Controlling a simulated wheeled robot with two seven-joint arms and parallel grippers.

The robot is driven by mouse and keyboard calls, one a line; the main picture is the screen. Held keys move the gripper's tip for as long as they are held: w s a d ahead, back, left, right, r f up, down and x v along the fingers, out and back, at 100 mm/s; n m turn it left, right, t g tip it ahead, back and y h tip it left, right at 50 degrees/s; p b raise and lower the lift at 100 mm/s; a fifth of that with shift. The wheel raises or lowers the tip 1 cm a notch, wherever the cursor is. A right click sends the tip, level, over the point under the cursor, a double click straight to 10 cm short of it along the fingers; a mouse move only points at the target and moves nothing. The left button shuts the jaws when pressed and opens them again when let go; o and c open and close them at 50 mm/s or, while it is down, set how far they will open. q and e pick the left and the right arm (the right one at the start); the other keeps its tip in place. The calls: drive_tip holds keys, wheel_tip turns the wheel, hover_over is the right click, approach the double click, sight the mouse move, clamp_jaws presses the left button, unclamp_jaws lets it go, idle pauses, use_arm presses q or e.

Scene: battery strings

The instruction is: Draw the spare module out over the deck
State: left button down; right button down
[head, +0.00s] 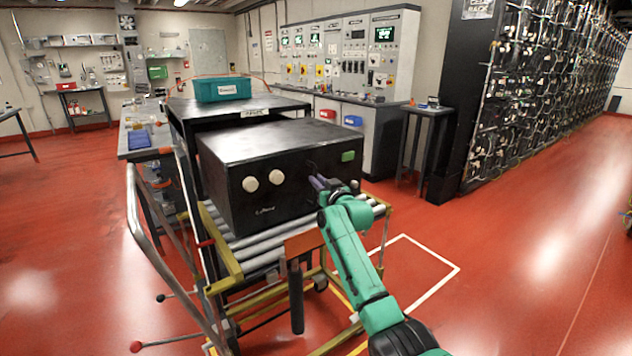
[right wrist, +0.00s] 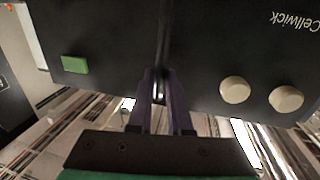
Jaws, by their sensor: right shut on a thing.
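The spare module (head: 265,185) is a large black box with two cream round knobs and a green label on its front face. It rests on the roller deck (head: 262,250) of a cart, its rear toward a black table. My right gripper (head: 318,183) is at the right part of the module's front face. In the right wrist view its purple fingers (right wrist: 161,90) are shut on a dark upright handle (right wrist: 163,45) on the face of the module (right wrist: 110,30), between the green label and the knobs. My left gripper is not in view.
The black table (head: 270,104) behind carries a teal bin (head: 222,89). The cart has a curved metal push handle (head: 140,235) at left and an orange-brown plate (head: 303,243) at its front edge.

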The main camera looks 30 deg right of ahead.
drive_tip(key=shift+s+d+r, duration=0.2)
drive_tip(key=shift+r, duration=0.25)
drive_tip(key=shift+s+d+r, duration=0.2)
drive_tip(key=shift+r, duration=0.2)
drive_tip(key=shift+w+f, duration=0.1)
drive_tip(key=shift+w, duration=0.05)
drive_tip(key=c, duration=0.8)
unclamp_jaws()
drive_tip(key=shift+f, duration=0.1)
drive_tip(key=shift+c, duration=0.2)
drive_tip(key=shift+d+f, duration=0.1)
drive_tip(key=shift+f, duration=0.2)
drive_tip(key=s, duration=1.4)
drive_tip(key=shift+s+a+b, duration=0.25)
drive_tip(key=shift+a+b, duration=0.1)
drive_tip(key=shift+a, duration=0.05)
